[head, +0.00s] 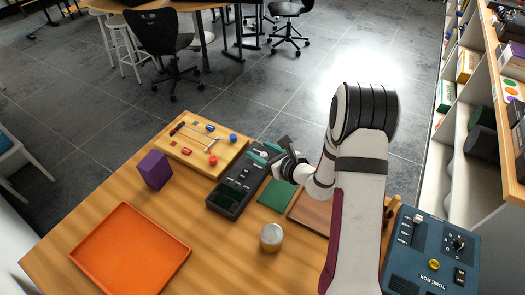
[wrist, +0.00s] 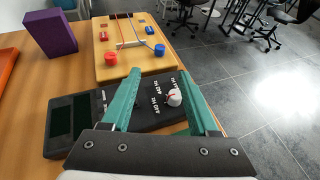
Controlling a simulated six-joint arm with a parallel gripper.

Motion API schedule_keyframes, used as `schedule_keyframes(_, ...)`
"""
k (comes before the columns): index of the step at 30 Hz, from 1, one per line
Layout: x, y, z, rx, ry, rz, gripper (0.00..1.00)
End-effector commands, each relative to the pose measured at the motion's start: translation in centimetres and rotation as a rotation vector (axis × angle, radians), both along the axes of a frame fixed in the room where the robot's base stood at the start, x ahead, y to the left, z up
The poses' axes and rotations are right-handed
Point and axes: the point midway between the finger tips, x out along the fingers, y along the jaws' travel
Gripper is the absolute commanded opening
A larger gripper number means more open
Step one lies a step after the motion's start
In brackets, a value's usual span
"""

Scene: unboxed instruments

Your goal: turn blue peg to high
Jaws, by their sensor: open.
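The blue peg (head: 233,138) stands at the right edge of a pale wooden board (head: 187,158), with a red peg (head: 213,160) nearer. In the wrist view, the blue peg (wrist: 160,49) is right of the red peg (wrist: 110,57), and a thin string leads to it. Any marking beside the blue peg is too small to read. My gripper (head: 262,153) is open and empty above the black instrument, apart from the board. In the wrist view my gripper (wrist: 159,74) has its two green fingers spread, with the blue peg beyond their tips.
A black instrument (head: 225,203) with a white knob (wrist: 174,97) lies under my gripper. A purple block (head: 155,169), an orange tray (head: 130,205), a green square (head: 277,195), a metal can (head: 271,237) and a blue tone box (head: 410,266) share the table. Wood before the can is bare.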

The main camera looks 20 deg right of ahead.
Motion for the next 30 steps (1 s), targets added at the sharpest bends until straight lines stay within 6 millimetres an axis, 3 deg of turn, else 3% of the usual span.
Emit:
schedule_keyframes(10,-0.4,-0.1,0.2,0.000,0.000,-0.001,0.60)
schedule_keyframes(14,0.4,0.2,-0.3,-0.001,0.001,0.001,0.60)
schedule_keyframes(24,8.6,3.8,-3.9,-0.001,-0.001,0.003,0.60)
schedule_keyframes(30,11.8,5.1,-5.4,0.000,0.000,0.000,0.60)
